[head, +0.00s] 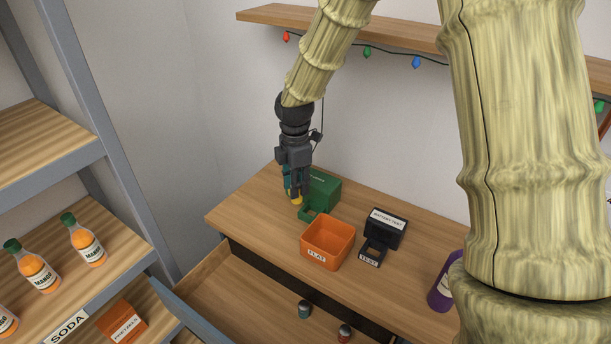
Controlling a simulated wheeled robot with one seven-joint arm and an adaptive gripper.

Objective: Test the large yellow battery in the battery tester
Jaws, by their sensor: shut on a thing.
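My gripper (294,196) is shut on a yellow battery (297,201), of which only a small part shows below the fingers. It is at the left part of the wooden counter, just left of and in front of a green box (322,188). Whether the battery touches the counter or the box is hard to tell. The black battery tester (385,228), with a white label on top and a "TEST" tag in front of its low tray, stands to the right on the counter.
An orange "FLAT" bin (328,241) stands between my gripper and the tester. An open drawer (237,296) below holds a dark green battery (304,309) and a red one (345,333). A purple bottle (444,287) stands right. A shelf with orange bottles (87,246) is left.

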